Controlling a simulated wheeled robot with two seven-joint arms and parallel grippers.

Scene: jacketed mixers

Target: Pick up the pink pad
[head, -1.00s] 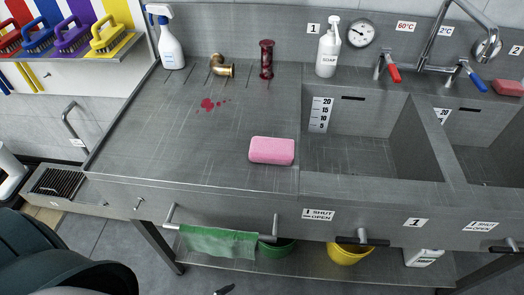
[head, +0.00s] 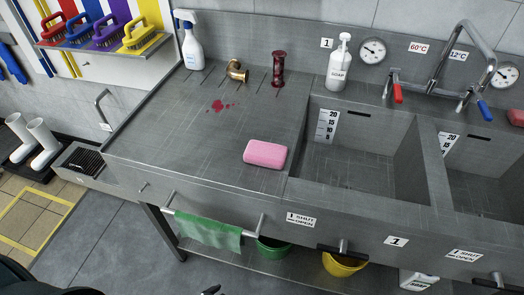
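The pink pad (head: 265,154) lies flat on the grey metal worktop, close to its front edge and just left of the first sink basin. Nothing touches it. A small dark part at the bottom edge may belong to one of my arms, but no gripper can be made out in the head view.
Left of the first basin (head: 352,160), the worktop (head: 190,135) is mostly clear, with a red stain (head: 221,106). A spray bottle (head: 190,42), brass elbow (head: 237,71), red cylinder (head: 278,68) and soap bottle (head: 339,65) stand behind. A rail with a green cloth (head: 208,230) runs in front.

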